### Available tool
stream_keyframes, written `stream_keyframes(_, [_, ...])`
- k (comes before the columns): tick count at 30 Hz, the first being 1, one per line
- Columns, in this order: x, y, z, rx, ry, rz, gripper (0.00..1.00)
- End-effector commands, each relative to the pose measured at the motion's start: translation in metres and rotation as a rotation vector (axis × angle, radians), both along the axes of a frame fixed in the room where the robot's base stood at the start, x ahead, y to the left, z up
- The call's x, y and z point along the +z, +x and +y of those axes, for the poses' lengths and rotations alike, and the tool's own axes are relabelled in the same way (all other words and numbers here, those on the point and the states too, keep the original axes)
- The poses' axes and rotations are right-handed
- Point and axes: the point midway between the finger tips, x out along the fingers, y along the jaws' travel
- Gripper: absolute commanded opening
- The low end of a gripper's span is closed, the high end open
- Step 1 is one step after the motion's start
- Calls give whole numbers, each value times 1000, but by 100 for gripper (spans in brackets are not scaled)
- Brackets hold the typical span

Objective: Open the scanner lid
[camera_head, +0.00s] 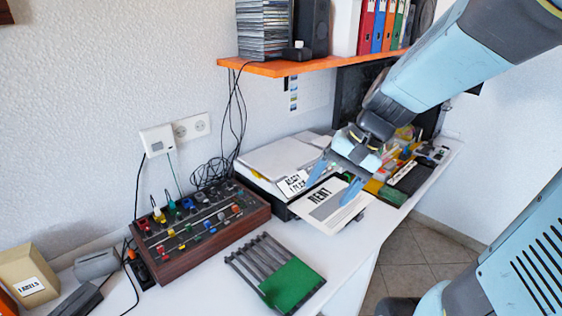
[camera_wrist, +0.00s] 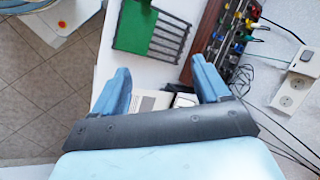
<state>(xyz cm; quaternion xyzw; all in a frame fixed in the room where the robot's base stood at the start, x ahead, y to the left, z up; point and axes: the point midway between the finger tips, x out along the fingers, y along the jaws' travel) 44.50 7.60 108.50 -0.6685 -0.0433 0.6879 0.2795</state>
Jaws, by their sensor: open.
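The scanner (camera_head: 285,158) sits on the white desk near the wall, below the shelf. It has a pale, flat lid that looks closed, and a dark lower body shows along its front. A white label card (camera_head: 293,183) and a "RENT" sheet (camera_head: 322,205) are at its front edge. My gripper (camera_head: 335,180) is open with two blue fingers, over the scanner's front right part and the sheet. Whether it touches them I cannot tell. In the wrist view my gripper (camera_wrist: 162,82) is spread, with a pale sheet (camera_wrist: 150,101) between and beyond the fingers. The scanner is mostly hidden there.
A green tray with grey slats (camera_head: 285,272) lies in front of the scanner. A wooden mixer box (camera_head: 200,230) with coloured knobs and cables stands left. An orange shelf (camera_head: 290,66) with discs and binders hangs above. Dark clutter (camera_head: 408,176) lies right.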

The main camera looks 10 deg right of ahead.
Motion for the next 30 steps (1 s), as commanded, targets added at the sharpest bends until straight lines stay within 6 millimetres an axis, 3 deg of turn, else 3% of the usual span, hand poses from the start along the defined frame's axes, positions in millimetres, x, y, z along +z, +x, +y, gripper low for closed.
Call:
stream_keyframes(9, [-34,39,27,-189,314,229,81])
stream_keyframes(17, [-57,79,37,-375,577,377,81])
stream_keyframes(23, [-75,115,34,-538,782,470,81])
stream_keyframes(30, [-103,159,16,-761,1021,553,81])
